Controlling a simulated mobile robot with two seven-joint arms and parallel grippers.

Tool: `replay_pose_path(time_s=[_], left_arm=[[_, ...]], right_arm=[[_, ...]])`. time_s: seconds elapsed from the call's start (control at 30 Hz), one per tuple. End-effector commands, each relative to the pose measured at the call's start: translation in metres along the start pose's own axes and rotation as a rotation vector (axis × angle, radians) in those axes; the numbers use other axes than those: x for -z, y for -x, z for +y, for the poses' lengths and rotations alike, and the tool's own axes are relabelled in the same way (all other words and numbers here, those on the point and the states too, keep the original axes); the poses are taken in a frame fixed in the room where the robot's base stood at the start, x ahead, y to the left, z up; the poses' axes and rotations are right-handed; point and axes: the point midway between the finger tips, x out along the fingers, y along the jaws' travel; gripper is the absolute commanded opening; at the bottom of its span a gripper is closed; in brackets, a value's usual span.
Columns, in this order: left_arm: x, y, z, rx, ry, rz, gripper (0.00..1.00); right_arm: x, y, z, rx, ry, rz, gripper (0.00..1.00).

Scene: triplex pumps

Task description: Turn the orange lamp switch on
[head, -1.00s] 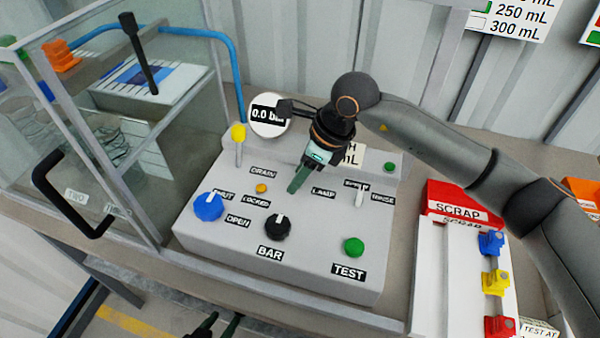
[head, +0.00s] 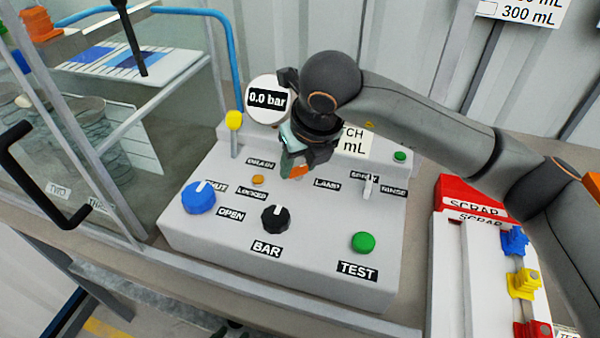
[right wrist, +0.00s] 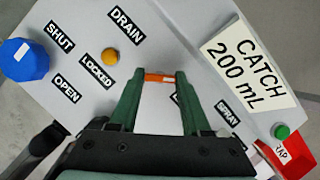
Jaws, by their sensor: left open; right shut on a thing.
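The orange lamp switch (head: 299,172) is on the grey sloped panel (head: 325,222), just left of the LAMP label (head: 327,184). My right gripper (head: 294,170) comes down from above and is shut on the switch, hiding part of it in the head view. In the right wrist view the green fingers (right wrist: 160,84) are either side of the orange switch (right wrist: 155,77), which has a small pale patch. I cannot tell its on or off position. Only the tips of my left gripper (head: 235,327) show at the bottom edge, below the panel.
Nearby on the panel are a blue knob (head: 199,198), a black BAR knob (head: 275,219), a green TEST button (head: 363,243), a white spray/rinse lever (head: 368,187) and a yellow-topped lever (head: 234,120). A red SCRAP tray (head: 470,193) is right; a glass cabinet is left.

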Motion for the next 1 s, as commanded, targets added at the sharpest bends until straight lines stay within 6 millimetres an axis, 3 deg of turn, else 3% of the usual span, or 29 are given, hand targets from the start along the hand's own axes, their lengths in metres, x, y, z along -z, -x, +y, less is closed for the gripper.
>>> replay_pose_path(time_s=[0.4,0.97,1.0], left_arm=[[-0.003,-0.014,0.008,-0.026,-0.011,0.003,0.50],[0.004,-0.016,0.009,-0.028,-0.016,0.013,0.50],[0.003,-0.016,0.009,-0.028,-0.016,0.013,0.50]], right_arm=[[-0.001,0.000,0.001,0.076,-0.185,-0.002,0.00],[-0.001,0.001,0.001,0.088,-0.216,0.000,0.00],[-0.001,0.001,0.001,0.088,-0.216,0.000,0.50]])
